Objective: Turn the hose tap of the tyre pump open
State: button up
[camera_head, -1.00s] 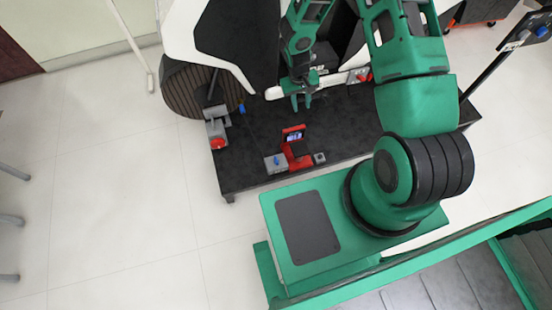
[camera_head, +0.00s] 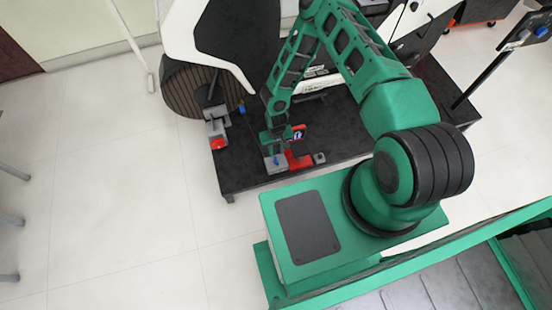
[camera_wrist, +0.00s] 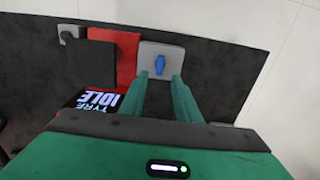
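The tyre pump has a red body (camera_head: 300,161) and a dark screen, which reads "TYRE IDLE" in the wrist view (camera_wrist: 95,99). Its hose tap is a small blue lever on a grey box; the tap (camera_wrist: 159,65) shows clearly in the wrist view, its long side running up and down the picture. The grey box (camera_wrist: 148,50) adjoins the red body. My gripper (camera_wrist: 160,79) is open, its two green fingers apart and empty. In the wrist view the tap shows just beyond and between the fingertips; I cannot tell the exact height gap.
The pump stands on a black platform (camera_head: 240,176) near its front edge. A grey fixture with a red knob (camera_head: 217,144) stands at the platform's left. A small grey block with a dark knob (camera_wrist: 70,34) sits beyond the red body. A white-and-black chassis panel (camera_head: 195,40) rises behind.

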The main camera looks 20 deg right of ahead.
aim_at(276, 160)
notch_tip(276, 160, down, 8)
jog(key=shift+f, duration=0.1)
dwell(0.4)
grip_shut()
